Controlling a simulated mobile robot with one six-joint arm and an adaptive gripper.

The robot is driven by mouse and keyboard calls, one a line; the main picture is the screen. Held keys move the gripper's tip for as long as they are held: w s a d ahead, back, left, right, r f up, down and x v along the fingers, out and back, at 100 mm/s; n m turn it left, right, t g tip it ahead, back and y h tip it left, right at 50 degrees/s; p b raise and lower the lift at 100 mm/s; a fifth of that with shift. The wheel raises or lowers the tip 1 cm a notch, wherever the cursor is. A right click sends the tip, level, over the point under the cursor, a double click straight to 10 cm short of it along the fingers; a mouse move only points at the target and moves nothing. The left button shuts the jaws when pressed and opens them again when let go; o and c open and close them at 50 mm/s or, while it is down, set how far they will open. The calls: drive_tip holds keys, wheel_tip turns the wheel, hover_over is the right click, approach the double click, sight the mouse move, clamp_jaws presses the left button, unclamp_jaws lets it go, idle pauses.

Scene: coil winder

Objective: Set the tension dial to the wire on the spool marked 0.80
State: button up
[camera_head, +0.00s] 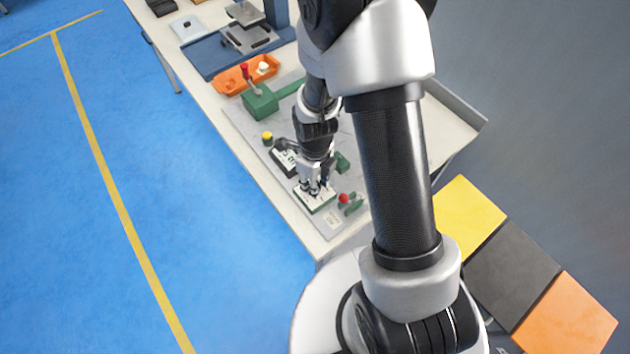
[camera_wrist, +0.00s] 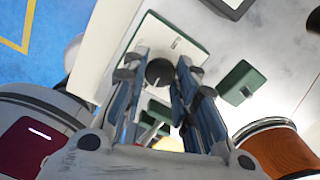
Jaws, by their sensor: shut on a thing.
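The tension dial is a dark round knob (camera_wrist: 160,72) on a white plate with a green edge (camera_wrist: 195,50). In the wrist view, the knob sits between the two fingers of my gripper (camera_wrist: 159,76), which is shut on it. In the head view, my gripper (camera_head: 316,188) points down over the green-edged plate (camera_head: 318,205) and hides the knob. A spool of copper-coloured wire (camera_wrist: 280,150) shows at the right edge of the wrist view. I cannot read a 0.80 mark or the dial's scale in either view.
The bench's left edge is near.

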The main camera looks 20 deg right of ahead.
drive_tip(key=shift+m, duration=0.5)
drive_tip(key=o, duration=1.1)
drive_tip(key=shift+r, duration=0.15)
wheel_tip(320, 180, up, 12)
drive_tip(key=shift+f, duration=0.1)
idle(0.4)
